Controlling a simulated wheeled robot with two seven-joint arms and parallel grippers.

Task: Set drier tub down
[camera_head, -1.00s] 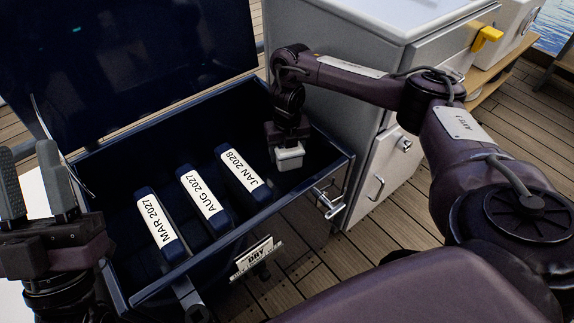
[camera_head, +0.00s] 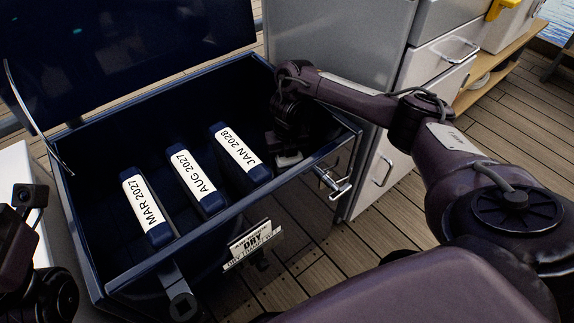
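The drier tub, a small pale block (camera_head: 288,160), is inside the dark blue chest (camera_head: 205,232) at its right end, just behind the front rim and partly in shade. My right gripper (camera_head: 287,146) points down into the chest with the tub at its fingertips. The fingers are dark and hard to make out, but they appear closed on the tub. I cannot tell whether the tub touches the chest floor. My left arm shows at the left edge, with its fingertips out of the picture.
Blue packs labelled MAR 2027 (camera_head: 146,203), AUG 2027 (camera_head: 192,173) and JAN 2028 (camera_head: 237,148) stand in the chest, left of the tub. The lid (camera_head: 110,50) is raised. A DRY sign (camera_head: 252,245) and a latch (camera_head: 330,183) are on the front. A grey cabinet (camera_head: 335,50) stands behind.

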